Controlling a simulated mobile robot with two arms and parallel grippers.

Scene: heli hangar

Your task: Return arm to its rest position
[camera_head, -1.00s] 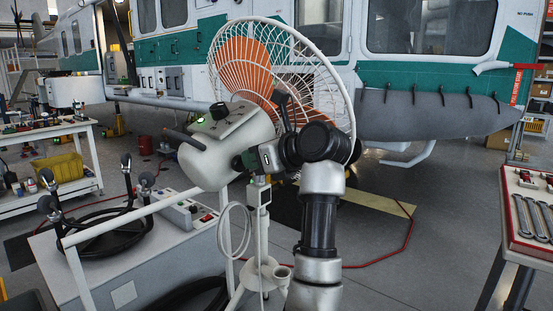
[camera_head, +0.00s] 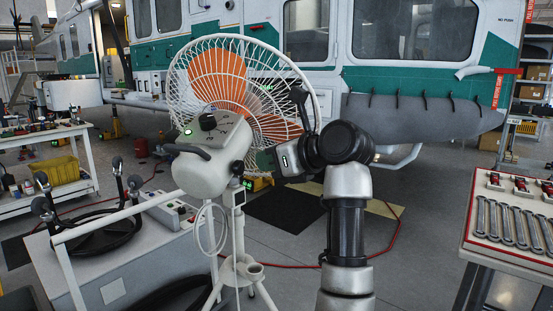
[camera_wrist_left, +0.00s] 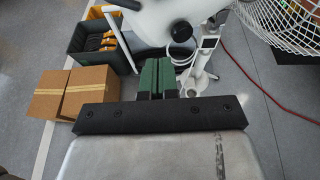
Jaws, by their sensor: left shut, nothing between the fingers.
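My left arm rises from the bottom of the head view and bends left at a dark wrist joint. My left gripper (camera_head: 266,161) points left, just right of the white motor housing of a large fan (camera_head: 205,165). In the head view a narrow gap shows between it and the housing. In the left wrist view the gripper's green fingers (camera_wrist_left: 157,78) are together, with nothing between them. The fan's white housing and wire cage show beyond them. My right gripper is in neither view.
A white cart (camera_head: 110,285) stands front left, a tool table (camera_head: 480,245) with wrenches at right. A helicopter (camera_head: 420,75) fills the back. The left wrist view shows cardboard boxes (camera_wrist_left: 88,87) and a dark bin (camera_wrist_left: 90,45) on the floor. A red cable (camera_head: 385,250) crosses the floor.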

